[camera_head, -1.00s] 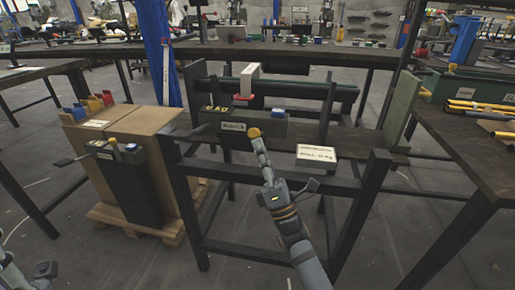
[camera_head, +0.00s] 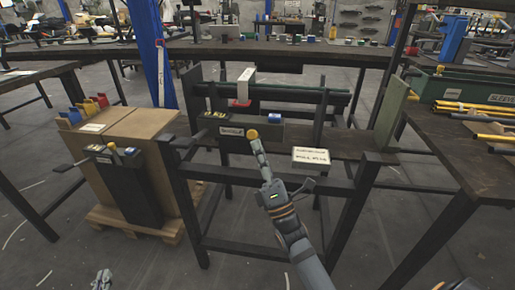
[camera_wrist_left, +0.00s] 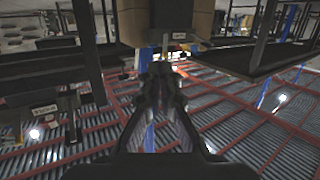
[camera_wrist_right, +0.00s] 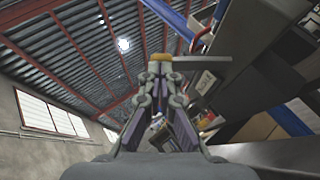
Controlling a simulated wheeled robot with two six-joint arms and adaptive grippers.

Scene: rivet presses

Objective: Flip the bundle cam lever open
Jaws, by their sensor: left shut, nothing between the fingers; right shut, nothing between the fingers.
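The dark clamp block with the label that appears to read "BUNDLE" (camera_head: 231,132) sits on the black bench frame. A flat grey bar (camera_wrist_right: 205,63) extends right from the knob in the right wrist view. My left gripper (camera_head: 102,279) is low at the bottom left, far from the block, and shut in its wrist view (camera_wrist_left: 160,72).
A white sign plate (camera_head: 311,156) stands right of the block. A white post with a red foot (camera_head: 242,85) stands behind it. Cardboard boxes (camera_head: 172,180) on a pallet and a black box with another yellow knob (camera_head: 131,185) are left. A dark table (camera_head: 470,165) flanks the right.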

